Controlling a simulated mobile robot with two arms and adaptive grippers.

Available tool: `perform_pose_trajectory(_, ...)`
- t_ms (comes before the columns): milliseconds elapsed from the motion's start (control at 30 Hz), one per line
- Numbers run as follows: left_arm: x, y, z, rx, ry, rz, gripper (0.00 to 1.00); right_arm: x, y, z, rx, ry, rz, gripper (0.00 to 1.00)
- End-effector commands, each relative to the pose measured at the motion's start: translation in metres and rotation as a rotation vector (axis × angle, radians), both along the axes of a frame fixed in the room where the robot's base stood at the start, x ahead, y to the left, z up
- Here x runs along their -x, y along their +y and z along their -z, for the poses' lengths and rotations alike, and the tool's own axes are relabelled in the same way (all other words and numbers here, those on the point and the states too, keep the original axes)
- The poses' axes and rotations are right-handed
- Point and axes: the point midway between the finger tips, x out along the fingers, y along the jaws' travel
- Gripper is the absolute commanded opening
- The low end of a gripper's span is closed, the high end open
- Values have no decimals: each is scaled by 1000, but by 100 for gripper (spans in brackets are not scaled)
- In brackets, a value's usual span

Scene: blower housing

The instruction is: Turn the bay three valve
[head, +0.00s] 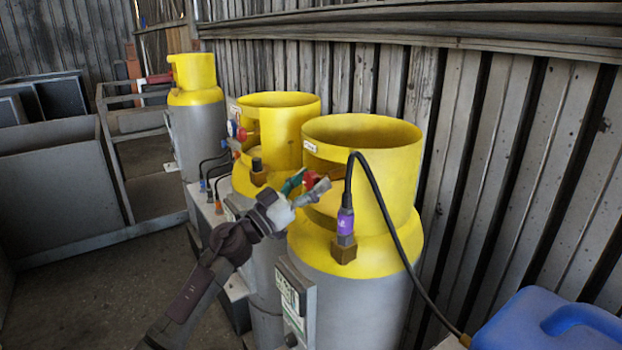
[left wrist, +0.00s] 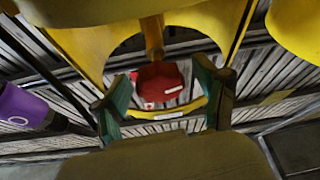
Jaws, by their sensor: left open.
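A red valve knob (head: 310,179) sits in the opening of the yellow collar on the nearest grey cylinder (head: 362,160). In the left wrist view the red knob (left wrist: 158,82) shows on its brass stem, between the two green-tipped fingers. My left gripper (head: 303,187) is open, its fingers at either side of the knob; I cannot tell whether they touch it. The gripper partly hides the knob in the head view. The bay number is too small to read. My right gripper is not in view.
A purple-banded connector (head: 345,222) with a black hose stands close right of the gripper. More yellow-topped cylinders (head: 278,125) stand behind. A blue container (head: 548,325) is at lower right. A corrugated wall (head: 500,170) closes the right side. The floor at left is clear.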

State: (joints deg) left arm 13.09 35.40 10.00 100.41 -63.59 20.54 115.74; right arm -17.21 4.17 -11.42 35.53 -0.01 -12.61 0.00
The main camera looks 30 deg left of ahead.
Motion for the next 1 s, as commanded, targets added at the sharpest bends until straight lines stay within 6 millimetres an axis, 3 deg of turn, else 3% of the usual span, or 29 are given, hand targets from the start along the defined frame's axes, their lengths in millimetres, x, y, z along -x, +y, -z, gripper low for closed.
perform_pose_trajectory(233,0,0,0,0,1,0,71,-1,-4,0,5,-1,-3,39)
perform_pose_trajectory(600,0,0,0,-1,0,-1,12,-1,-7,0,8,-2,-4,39)
perform_pose_trajectory(1000,0,1,2,-85,-33,-3,12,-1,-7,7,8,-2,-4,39)
